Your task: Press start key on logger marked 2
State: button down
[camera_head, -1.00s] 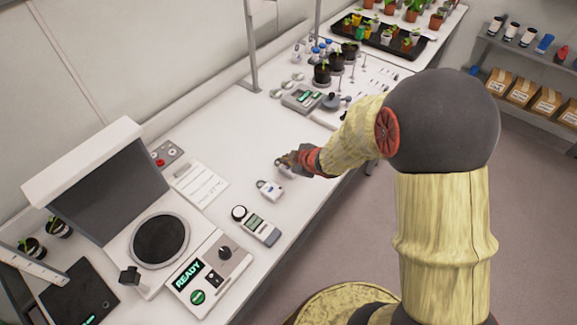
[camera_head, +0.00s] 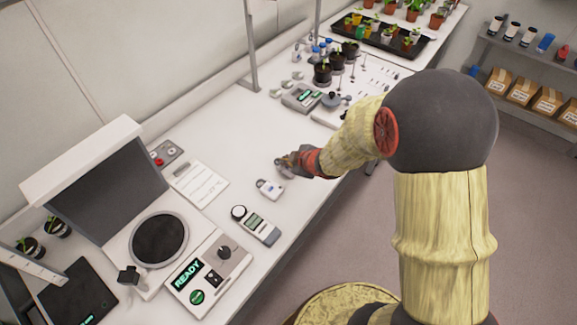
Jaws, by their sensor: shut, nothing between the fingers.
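A small white logger (camera_head: 270,190) with a loop at its top and a blue mark lies on the white bench, left of and nearer than my gripper. Any number on it is too small to read. A second pale device (camera_head: 283,173) shows partly under my gripper tip; the fingers hide most of it, including any marking or key. My gripper (camera_head: 288,162) is shut and empty, pointing left and down over this device. I cannot tell whether it touches it.
A handheld meter (camera_head: 257,226) lies nearer on the bench. A large instrument with a READY display (camera_head: 188,273) stands at the front left. A written sheet (camera_head: 200,184) lies behind the logger. Potted plants and a grey scale (camera_head: 301,97) stand farther back. The bench's middle is clear.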

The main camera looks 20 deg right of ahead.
aim_at(287, 167)
jog(key=shift+f, duration=0.35)
dwell(0.7)
jog(key=shift+r, duration=0.1)
jog(key=shift+r+p, duration=0.55)
jog(key=shift+r, duration=0.15)
jog(key=shift+r, duration=0.1)
notch_tip(287, 167, up, 5)
jog(key=p, duration=0.5)
dwell(0.9)
